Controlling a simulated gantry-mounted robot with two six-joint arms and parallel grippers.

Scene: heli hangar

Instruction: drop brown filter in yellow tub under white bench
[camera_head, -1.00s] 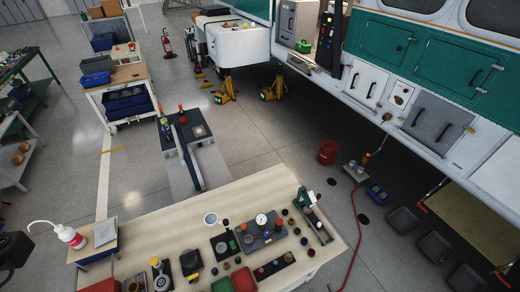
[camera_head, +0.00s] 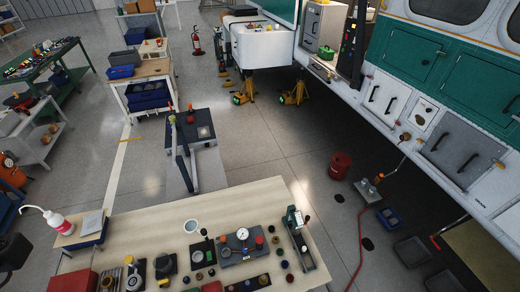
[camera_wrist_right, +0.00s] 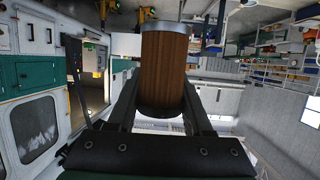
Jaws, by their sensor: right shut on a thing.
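The brown filter (camera_wrist_right: 164,60) is a ribbed brown cylinder with a grey metal rim at its far end. In the right wrist view it stands between the two dark fingers of my right gripper (camera_wrist_right: 162,92), which is shut on it. I cannot make out the right gripper in the head view. A pale bench (camera_head: 38,151) with a lower shelf and small brown round things stands at the left of the head view; I cannot tell if it is the white bench. No yellow tub can be made out. My left gripper is not in view.
A long pale workbench (camera_head: 140,232) with a gauge, bottle and small parts fills the front. A green table (camera_head: 62,77), a cart with blue bins (camera_head: 147,97) and a narrow stand (camera_head: 203,133) stand behind. A red hose (camera_head: 361,245) lies on the floor.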

